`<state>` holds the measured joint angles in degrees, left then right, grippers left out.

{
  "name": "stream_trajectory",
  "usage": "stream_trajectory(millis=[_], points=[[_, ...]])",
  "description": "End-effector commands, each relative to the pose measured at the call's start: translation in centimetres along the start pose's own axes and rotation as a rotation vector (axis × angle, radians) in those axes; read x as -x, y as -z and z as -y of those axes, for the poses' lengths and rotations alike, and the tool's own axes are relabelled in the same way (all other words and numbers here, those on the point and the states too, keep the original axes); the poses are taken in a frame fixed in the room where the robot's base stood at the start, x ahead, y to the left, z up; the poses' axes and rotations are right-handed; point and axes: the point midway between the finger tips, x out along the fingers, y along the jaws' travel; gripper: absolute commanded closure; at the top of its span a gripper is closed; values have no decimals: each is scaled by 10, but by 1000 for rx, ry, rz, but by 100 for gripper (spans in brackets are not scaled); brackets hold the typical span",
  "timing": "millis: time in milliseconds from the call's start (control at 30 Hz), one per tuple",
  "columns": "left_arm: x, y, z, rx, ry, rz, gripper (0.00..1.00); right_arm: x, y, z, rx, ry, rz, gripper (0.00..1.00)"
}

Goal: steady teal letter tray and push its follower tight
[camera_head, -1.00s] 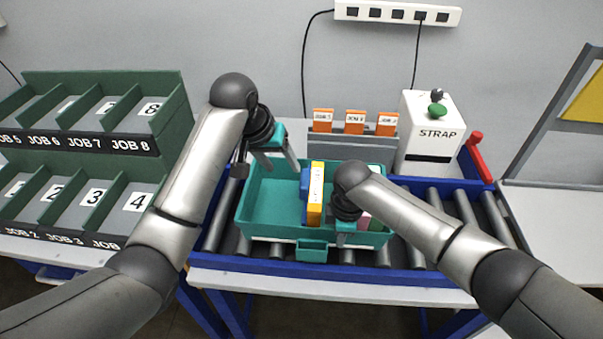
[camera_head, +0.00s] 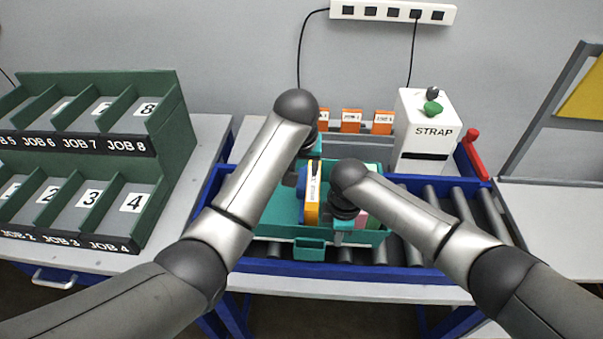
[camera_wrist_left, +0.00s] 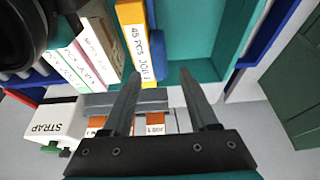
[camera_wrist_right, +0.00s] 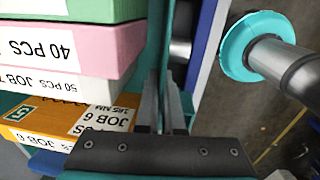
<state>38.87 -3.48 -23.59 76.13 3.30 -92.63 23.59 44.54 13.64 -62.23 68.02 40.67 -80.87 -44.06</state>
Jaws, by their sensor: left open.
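The teal letter tray (camera_head: 309,243) sits on the roller conveyor. Its blue follower (camera_wrist_left: 158,42) stands against the yellow-orange JOB 6 bundle (camera_head: 313,190), with white, pink and green bundles (camera_wrist_right: 100,45) beyond it; no clear gap shows. In the head view the follower is on the bundles' left, partly hidden by my left arm. My left gripper (camera_wrist_left: 158,75) is open and empty, above the back of the tray near the follower and orange bundle. My right gripper (camera_wrist_right: 163,95) is closed over the tray's front wall, with a thin teal strip between its fingers.
The white STRAP machine (camera_head: 426,130) with a green knob and a red lever (camera_head: 473,150) stands behind right. Orange job cards (camera_head: 351,120) stand behind the tray. A green job rack (camera_head: 100,165) is at left. The rollers (camera_head: 455,205) right of the tray are clear.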

Motion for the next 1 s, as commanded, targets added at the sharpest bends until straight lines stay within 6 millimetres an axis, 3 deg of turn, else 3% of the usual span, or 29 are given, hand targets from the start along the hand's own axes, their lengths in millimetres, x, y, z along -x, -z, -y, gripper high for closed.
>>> stream_trajectory(millis=[300,767,1000], points=[[-34,1,0,-1,0,0,40,0,1,0,1,-2,-2,100],[-41,0,-1,-1,-1,-1,40,0,1,0,1,-2,-2,100],[-41,0,0,-1,-1,-1,67,0,1,0,1,-2,-2,100]])
